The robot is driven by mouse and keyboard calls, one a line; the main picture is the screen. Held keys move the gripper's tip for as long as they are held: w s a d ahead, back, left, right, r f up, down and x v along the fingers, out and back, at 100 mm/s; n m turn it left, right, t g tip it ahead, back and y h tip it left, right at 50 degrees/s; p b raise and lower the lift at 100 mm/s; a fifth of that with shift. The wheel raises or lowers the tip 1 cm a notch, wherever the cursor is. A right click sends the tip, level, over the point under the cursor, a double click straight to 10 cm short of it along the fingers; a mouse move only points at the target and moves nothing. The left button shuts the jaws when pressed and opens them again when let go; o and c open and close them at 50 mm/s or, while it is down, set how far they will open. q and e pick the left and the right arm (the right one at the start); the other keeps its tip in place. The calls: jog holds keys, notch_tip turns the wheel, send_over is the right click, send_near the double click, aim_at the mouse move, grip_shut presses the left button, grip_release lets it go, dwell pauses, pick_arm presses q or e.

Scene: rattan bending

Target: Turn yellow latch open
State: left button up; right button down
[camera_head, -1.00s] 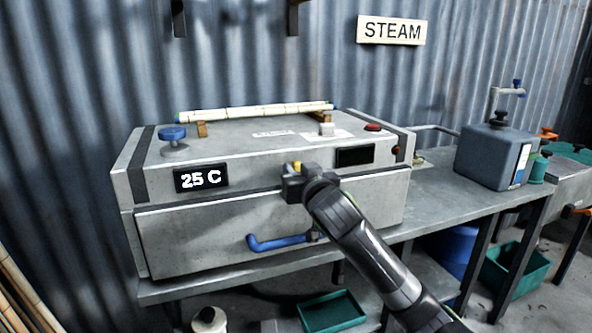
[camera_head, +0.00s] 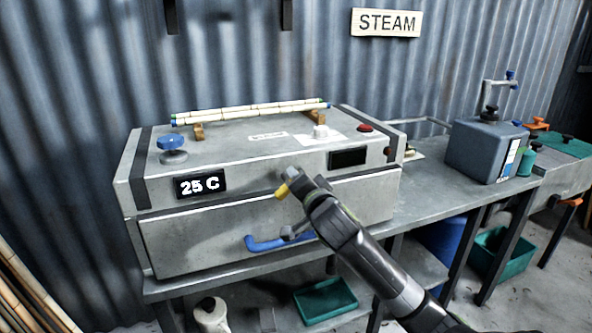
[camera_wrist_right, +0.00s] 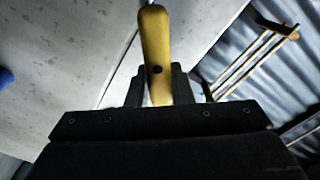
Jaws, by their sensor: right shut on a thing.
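The yellow latch (camera_head: 282,191) is on the front of the grey steam box (camera_head: 190,238), by the seam above its front door. In the head view only a small part of it shows at the left of my right gripper (camera_head: 294,181). In the right wrist view the latch (camera_wrist_right: 155,50) stands between the two dark fingers of the right gripper (camera_wrist_right: 158,88), which is shut on it. The gripper hides part of the latch in the head view. My left gripper is not in view.
A blue handle (camera_head: 270,243) is on the door below the latch. A blue knob (camera_head: 172,148) and bamboo poles (camera_head: 250,112) are on top of the box. The box stands on a metal table (camera_head: 440,190), with a dark grey tank (camera_head: 485,150) at the right.

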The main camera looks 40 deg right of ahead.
jog(key=m, duration=0.1)
jog(key=m+p, duration=0.1)
jog(key=m, duration=0.1)
jog(key=shift+d+f+m, duration=0.15)
jog(key=shift+f+m, duration=0.15)
jog(key=shift+f+m+p, duration=0.25)
jog(key=shift+m+p, duration=0.05)
jog(key=shift+m, duration=0.65)
jog(key=shift+f+m+p, duration=0.2)
jog(key=shift+m+p, duration=0.1)
jog(key=shift+m, duration=0.65)
jog(key=c, duration=1.3)
grip_release()
jog(key=shift+s+d, duration=0.1)
jog(key=shift+f, duration=0.1)
